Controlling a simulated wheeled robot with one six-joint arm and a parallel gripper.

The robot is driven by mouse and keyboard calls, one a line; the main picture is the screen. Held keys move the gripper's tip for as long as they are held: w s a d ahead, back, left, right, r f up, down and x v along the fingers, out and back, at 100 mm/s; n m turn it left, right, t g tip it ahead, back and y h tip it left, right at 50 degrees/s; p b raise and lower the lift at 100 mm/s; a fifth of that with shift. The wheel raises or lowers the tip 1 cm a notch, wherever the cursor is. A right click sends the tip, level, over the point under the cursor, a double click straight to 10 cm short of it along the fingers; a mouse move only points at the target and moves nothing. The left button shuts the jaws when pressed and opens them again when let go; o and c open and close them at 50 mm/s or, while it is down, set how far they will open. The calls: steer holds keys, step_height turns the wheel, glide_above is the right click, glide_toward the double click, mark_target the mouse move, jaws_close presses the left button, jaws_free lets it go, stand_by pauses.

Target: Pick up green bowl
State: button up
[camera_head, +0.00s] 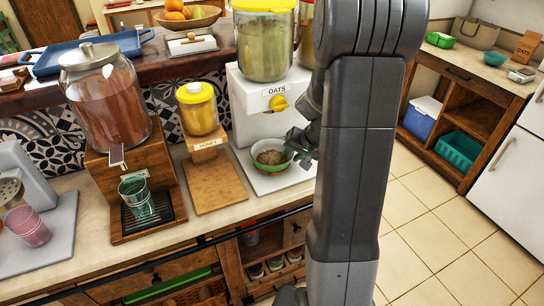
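A green bowl (258,163) with oats-like brown contents stands upright on the white tray of the oats dispenser. My gripper (296,154) is at the bowl's right rim, coming in from the right. Its fingers are dark and small in this view, and my arm covers the area to their right. I cannot tell whether the fingers touch the rim or whether they are open or shut.
The white oats dispenser (254,121) stands just behind the bowl. A honey dispenser (206,150) and a wooden drink dispenser (138,183) with a glass (138,200) stand to the left. Another teal bowl (494,58) sits on the far-right counter.

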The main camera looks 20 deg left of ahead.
steer(key=shift+x, duration=0.9)
jaws_close()
steer(key=shift+r, duration=0.15)
